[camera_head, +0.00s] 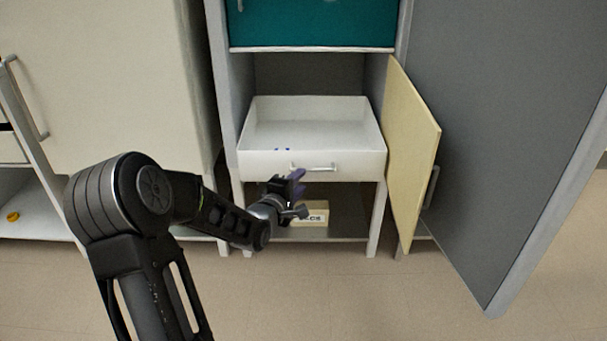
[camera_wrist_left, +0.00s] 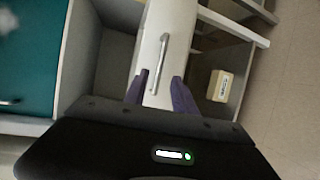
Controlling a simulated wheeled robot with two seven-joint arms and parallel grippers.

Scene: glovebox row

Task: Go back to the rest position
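My left gripper (camera_head: 298,182) is in front of the pulled-out white drawer (camera_head: 262,164), near its metal handle (camera_head: 315,168). In the left wrist view, the two purple fingers of the left gripper (camera_wrist_left: 160,88) stand apart with nothing held between them. The drawer handle (camera_wrist_left: 161,55) lies just ahead of the fingertips there; whether they touch it I cannot tell. My right gripper is in neither view.
A cream door (camera_head: 412,150) stands open right of the drawer, beside a large grey panel (camera_head: 490,120). A teal front (camera_head: 312,24) is above. A small labelled box (camera_head: 313,214) sits on the shelf below. The floor in front is clear.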

